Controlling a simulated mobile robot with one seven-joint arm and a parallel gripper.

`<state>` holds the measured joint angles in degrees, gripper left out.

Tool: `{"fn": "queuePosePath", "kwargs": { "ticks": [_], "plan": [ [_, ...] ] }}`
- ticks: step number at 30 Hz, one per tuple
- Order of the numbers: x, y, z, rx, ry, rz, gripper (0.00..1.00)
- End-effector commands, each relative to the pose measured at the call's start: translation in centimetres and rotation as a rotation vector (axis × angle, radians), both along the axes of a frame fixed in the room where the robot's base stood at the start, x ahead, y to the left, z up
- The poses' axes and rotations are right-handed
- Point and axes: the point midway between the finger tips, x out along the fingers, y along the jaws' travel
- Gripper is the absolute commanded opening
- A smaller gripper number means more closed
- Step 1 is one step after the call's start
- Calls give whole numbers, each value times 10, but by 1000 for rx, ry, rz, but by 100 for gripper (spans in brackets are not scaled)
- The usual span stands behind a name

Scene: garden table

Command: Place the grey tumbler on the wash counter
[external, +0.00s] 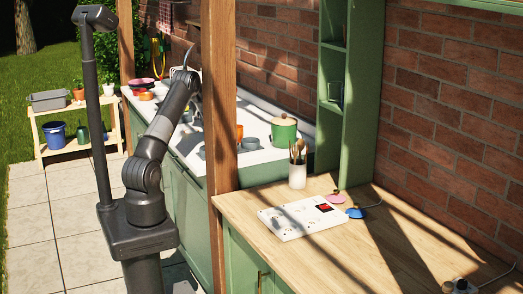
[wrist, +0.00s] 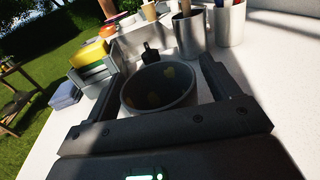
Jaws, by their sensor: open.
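In the wrist view a dark grey, round, open-topped vessel that looks like the grey tumbler (wrist: 150,101) stands upright on a white counter (wrist: 262,110). Yellow patches show inside it. My gripper (wrist: 158,68) is open, with one finger on each side of the vessel; I cannot tell whether they touch it. In the external view my arm reaches over the white counter (external: 258,112) behind the wooden post, and my fingers and the vessel between them cannot be made out.
In the external view a green pot (external: 284,132) is on the white counter, and a wooden post (external: 220,150) rises in front.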

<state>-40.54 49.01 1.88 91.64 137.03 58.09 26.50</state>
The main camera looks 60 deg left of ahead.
Motion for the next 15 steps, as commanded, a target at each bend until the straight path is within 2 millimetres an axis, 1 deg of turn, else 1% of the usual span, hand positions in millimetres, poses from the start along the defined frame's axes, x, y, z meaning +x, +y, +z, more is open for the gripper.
{"fn": "queuePosePath", "kwargs": {
  "ticks": [5,11,12,15],
  "plan": [
    [0,-2,6,0,1,-1,81],
    [-5,-33,5,-1,2,-5,81],
    [-6,-31,18,4,-3,-1,81],
    [-6,-30,38,3,-3,-2,81]
  ]
}}
